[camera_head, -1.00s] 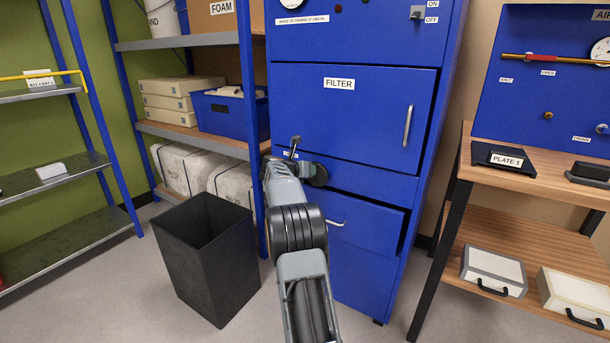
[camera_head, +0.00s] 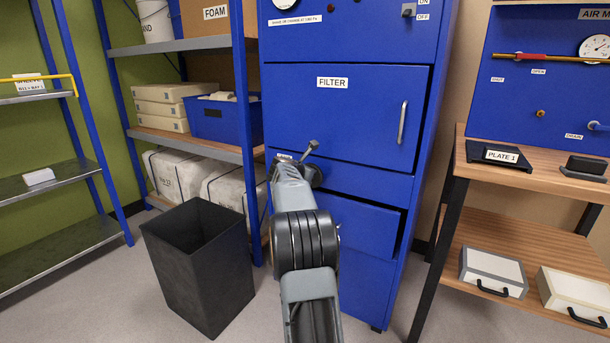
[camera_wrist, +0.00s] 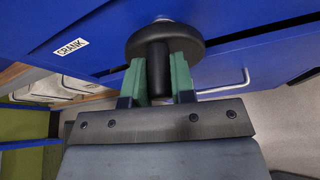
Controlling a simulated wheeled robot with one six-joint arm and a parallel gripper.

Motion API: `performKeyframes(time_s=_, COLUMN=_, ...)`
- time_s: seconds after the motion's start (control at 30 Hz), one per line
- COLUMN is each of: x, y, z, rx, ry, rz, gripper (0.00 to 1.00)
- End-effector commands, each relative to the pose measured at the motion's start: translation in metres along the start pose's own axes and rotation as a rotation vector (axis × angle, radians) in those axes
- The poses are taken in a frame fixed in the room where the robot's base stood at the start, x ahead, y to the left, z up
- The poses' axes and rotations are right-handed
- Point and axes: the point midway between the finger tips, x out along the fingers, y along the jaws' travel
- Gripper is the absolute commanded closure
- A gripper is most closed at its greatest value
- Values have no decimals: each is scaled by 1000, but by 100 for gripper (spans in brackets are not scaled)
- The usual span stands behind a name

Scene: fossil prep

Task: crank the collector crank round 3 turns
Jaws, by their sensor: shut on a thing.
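The collector crank shows in the wrist view as a black round disc with a short black handle (camera_wrist: 158,66) pointing toward my gripper. My gripper (camera_wrist: 160,80) has its two green fingers on either side of that handle, shut on it. A "CRANK" label (camera_wrist: 71,47) is on the blue cabinet front to the left. In the head view my gripper is at the cabinet, below the filter door, largely hidden by my own arm. A thin grey lever with a rounded end (camera_head: 310,149) sticks up beside it, with a dark round part just below.
The blue cabinet (camera_head: 345,120) has a "FILTER" door and a lower drawer standing slightly out, with a handle just below the crank. A black bin (camera_head: 200,275) stands left of my arm. Shelves (camera_head: 185,40) are behind it; a wooden bench (camera_head: 550,180) is at right.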

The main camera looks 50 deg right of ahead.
Motion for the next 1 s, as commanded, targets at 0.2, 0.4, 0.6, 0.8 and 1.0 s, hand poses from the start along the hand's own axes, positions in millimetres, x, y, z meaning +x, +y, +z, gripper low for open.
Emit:
performKeyframes(time_s=0.2, x=1, y=-2, z=0, rx=5, ry=0, rz=-2, gripper=100)
performKeyframes(time_s=0.4, x=1, y=-2, z=0, rx=4, ry=0, rz=-2, gripper=100)
performKeyframes(time_s=0.6, x=0, y=-1, z=0, rx=3, ry=0, rz=0, gripper=59)
performKeyframes(time_s=0.8, x=0, y=1, z=-1, rx=3, ry=1, rz=3, gripper=51)
performKeyframes(time_s=1.0, x=-6, y=1, z=0, rx=3, ry=1, rz=4, gripper=51)
